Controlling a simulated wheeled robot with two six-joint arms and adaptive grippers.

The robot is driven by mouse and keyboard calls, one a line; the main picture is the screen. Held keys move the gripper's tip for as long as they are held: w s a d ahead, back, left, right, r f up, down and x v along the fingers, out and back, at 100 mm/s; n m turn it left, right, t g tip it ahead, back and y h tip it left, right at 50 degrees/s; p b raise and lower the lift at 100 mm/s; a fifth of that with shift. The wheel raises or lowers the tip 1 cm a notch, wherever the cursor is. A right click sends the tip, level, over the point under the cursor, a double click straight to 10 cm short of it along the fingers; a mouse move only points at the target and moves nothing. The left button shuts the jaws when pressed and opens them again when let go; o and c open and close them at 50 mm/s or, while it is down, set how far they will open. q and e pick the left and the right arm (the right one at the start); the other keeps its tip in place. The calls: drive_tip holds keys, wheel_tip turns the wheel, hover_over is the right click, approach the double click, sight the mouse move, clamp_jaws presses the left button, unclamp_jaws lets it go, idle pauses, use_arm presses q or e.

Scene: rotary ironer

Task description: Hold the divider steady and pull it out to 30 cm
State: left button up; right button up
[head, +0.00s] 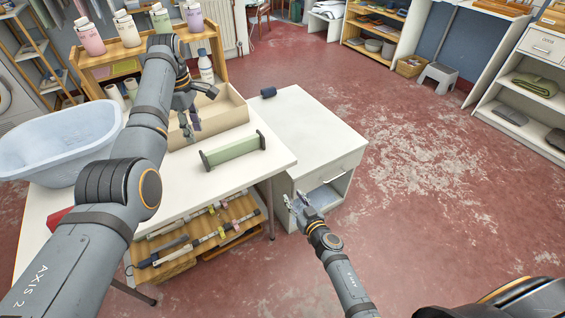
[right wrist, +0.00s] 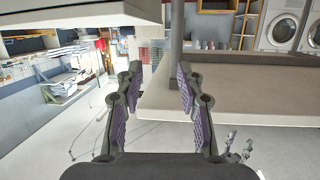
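The divider (head: 233,149), a pale green bar with dark end plates, lies on the white table (head: 185,180) in the head view, in front of an open beige box. My left gripper (head: 191,128) hangs over the box, behind and left of the divider, apart from it; its fingers look spread and empty. My right gripper (head: 297,203) is low, right of the table, in front of the white cabinet. In the right wrist view my right gripper (right wrist: 158,80) is open with nothing between its purple-padded fingers. The divider is not visible there.
The beige box (head: 226,108) stands behind the divider. A blue tub (head: 60,145) is at the left. Tabletop around the divider is clear.

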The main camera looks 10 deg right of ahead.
drive_tip(key=n+t+y, duration=0.2)
approach(264, 139)
drive_tip(key=x, duration=0.8)
drive_tip(key=shift+w+f, duration=0.1)
drive_tip(key=shift+w, duration=0.05)
drive_tip(key=shift+c, duration=0.4)
